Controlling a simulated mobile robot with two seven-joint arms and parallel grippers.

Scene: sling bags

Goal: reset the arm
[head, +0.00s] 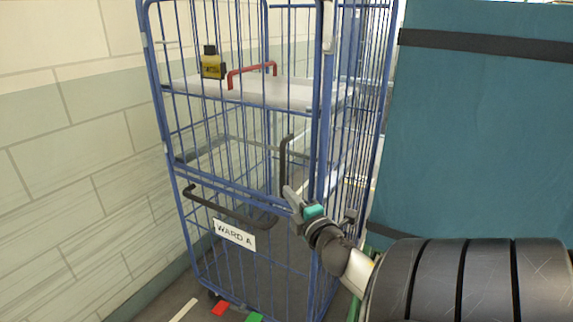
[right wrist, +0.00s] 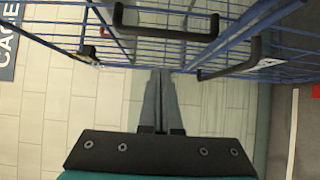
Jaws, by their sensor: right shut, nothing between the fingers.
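My right gripper (head: 290,194) is in front of the blue wire cage trolley (head: 325,130), close to its front bars and to the right of the lower black handle (head: 225,211). Its fingers are together with nothing between them. In the right wrist view the shut fingers (right wrist: 161,75) point at the blue bars, between two black handles, one above (right wrist: 165,30) and one to the right (right wrist: 232,64). I cannot tell whether the fingertips touch the bars. My left gripper is not in view.
A white shelf (head: 300,95) in the cage carries a yellow and black object (head: 212,66) and a red handle-shaped thing (head: 250,70). A "WARD A" sign (head: 234,235) hangs on the cage. A tiled wall (head: 70,150) stands left; a large teal panel (head: 475,130) stands right.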

